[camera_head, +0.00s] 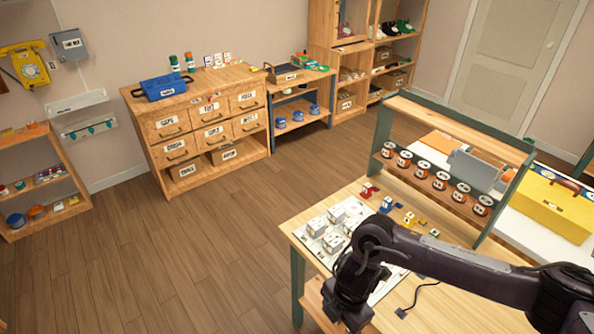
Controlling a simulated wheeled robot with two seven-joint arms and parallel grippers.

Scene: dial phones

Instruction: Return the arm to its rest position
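My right arm comes in from the lower right and reaches across the wooden workbench (450,305). Its dark end, with the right gripper (345,305), is bent downward over the bench's left front edge. The fingers are dark and run together, so I cannot tell whether they are open or shut. No held object shows there. The arm hides part of a white board (310,250) with several white box-shaped pieces (318,226). My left gripper is not in view.
A rack of orange-and-white spools (420,172) stands along the bench's back. Small red, blue and yellow parts (387,205) lie before it. A black cable (403,308) lies near the arm. A yellow toolbox (550,206) stands right. The floor (200,250) left of the bench is clear.

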